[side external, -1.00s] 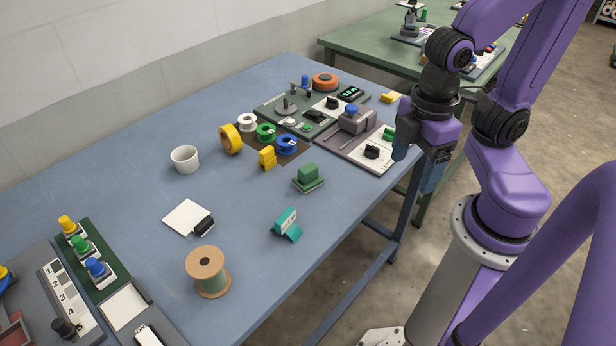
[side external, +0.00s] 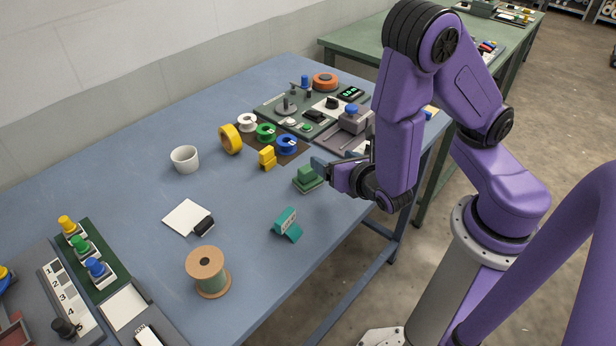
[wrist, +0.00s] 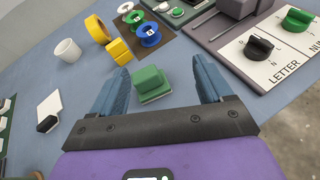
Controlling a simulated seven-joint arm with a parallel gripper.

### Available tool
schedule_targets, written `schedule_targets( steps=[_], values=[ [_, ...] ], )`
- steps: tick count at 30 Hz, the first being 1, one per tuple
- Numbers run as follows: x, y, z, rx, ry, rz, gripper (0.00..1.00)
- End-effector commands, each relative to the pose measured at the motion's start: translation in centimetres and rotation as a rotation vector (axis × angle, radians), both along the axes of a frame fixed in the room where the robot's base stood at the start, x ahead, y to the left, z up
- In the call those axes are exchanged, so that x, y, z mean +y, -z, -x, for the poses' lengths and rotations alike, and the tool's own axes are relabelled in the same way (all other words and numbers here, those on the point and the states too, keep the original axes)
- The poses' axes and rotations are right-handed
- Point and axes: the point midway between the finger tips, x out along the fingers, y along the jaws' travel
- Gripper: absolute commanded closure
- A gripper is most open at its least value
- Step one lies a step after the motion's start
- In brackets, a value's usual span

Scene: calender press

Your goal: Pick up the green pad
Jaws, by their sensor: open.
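The green pad (side external: 307,178) is a small stepped block, a narrower top on a wider flat base, and it sits on the blue table right of the yellow block. It also shows in the wrist view (wrist: 150,84), lying ahead of the gap between the fingers. My gripper (wrist: 160,84) is open, with one blue finger to each side of the pad's line in that view. In the side view my gripper (side external: 323,172) is close beside the pad on its right. It holds nothing. I cannot tell whether a finger touches the pad.
The yellow block (side external: 267,157) and several spools (side external: 265,133) stand just behind the pad. A teal tented sign (side external: 286,224) is in front of it. A panel with dials (wrist: 262,47) lies right of the pad in the wrist view. A white cup (side external: 185,159) stands farther left.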

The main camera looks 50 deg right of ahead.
Motion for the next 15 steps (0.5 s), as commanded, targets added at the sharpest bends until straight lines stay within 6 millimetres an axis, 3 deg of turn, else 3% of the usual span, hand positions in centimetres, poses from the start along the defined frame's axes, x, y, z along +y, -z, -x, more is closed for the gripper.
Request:
schedule_targets(
  steps=[6,15],
  values=[
    [2.0,3.1,-0.3,0.047,-0.215,0.100,0.21],
    [2.1,4.3,-1.7,0.058,-0.250,0.110,0.21]
  ],
)
